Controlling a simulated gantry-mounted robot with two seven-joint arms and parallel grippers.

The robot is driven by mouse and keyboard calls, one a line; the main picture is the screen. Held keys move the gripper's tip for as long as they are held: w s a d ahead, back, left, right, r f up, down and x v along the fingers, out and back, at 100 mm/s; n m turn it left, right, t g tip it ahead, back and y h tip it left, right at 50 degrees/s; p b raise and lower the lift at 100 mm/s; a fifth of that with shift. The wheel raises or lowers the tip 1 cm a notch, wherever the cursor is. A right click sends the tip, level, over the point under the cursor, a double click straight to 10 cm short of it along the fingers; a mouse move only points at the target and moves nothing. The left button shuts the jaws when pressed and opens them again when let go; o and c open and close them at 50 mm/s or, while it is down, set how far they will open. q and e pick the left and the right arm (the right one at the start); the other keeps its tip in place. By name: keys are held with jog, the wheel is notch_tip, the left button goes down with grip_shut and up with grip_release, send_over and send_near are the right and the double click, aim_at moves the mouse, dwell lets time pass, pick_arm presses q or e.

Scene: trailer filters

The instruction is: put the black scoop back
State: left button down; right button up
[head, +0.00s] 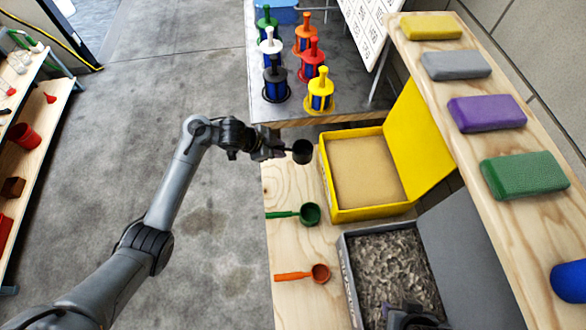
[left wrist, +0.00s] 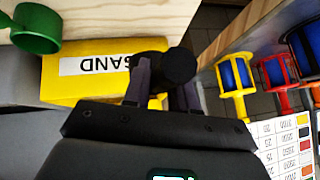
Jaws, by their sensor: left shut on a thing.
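The black scoop (head: 302,151) is held by my left gripper (head: 277,149), which is shut on its handle. In the head view its round cup shows over the back of the wooden table, left of the open yellow box (head: 327,190). In the left wrist view, the black scoop (left wrist: 178,68) is at the fingers of my left gripper (left wrist: 165,95), in front of the yellow box's SAND label (left wrist: 95,65). A dark part at the bottom of the head view seems to be my right gripper (head: 410,318); its fingers are unclear.
A green scoop (head: 309,214) and an orange scoop (head: 320,273) lie on the wooden table (head: 285,245). A grey box (head: 352,285) holds grey material. Several coloured filters (head: 320,92) stand on the table behind. A shelf at right carries coloured blocks (head: 487,112).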

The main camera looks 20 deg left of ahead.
pick_arm(q)
notch_tip(320, 180, down, 8)
jog(key=shift+w+f+b, duration=0.1)
jog(key=shift+b, duration=1.1)
jog(key=shift+f, duration=0.45)
jog(key=c, duration=0.9)
grip_release()
jog(key=shift+f, duration=0.1)
